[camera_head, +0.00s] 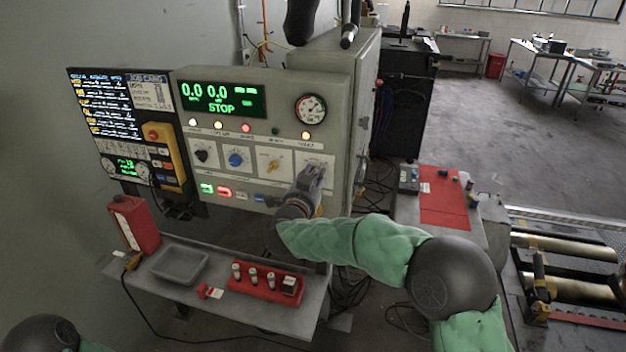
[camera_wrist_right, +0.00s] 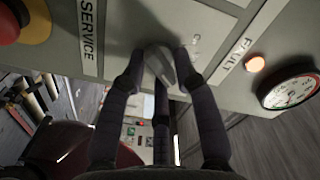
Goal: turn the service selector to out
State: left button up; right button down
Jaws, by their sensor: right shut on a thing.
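The grey service selector knob (camera_wrist_right: 160,66) shows between my fingers in the right wrist view, on the panel face beside a SERVICE label (camera_wrist_right: 87,30). My right gripper (camera_wrist_right: 159,75) is shut on the knob, with its fingers on either side of it. In the head view my right gripper (camera_head: 314,172) is at the rightmost control plate (camera_head: 328,160) of the grey cabinet and hides the knob. The position lettering near the knob is blurred, so I cannot tell where it points. My left gripper is out of view.
The cabinet (camera_head: 345,95) also has a black knob (camera_head: 202,154), a blue knob (camera_head: 236,160), a yellow knob (camera_head: 273,163), lamps and a gauge (camera_head: 310,109).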

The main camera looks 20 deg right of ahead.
jog(key=shift+f, duration=0.2)
jog(key=c, duration=1.1)
grip_release()
jog(key=shift+r, duration=0.1)
jog(key=shift+c, duration=0.2)
jog(key=shift+s, duration=0.1)
jog(key=v, duration=1.1)
jog(key=shift+s+a, duration=0.25)
jog(key=shift+s, duration=0.05)
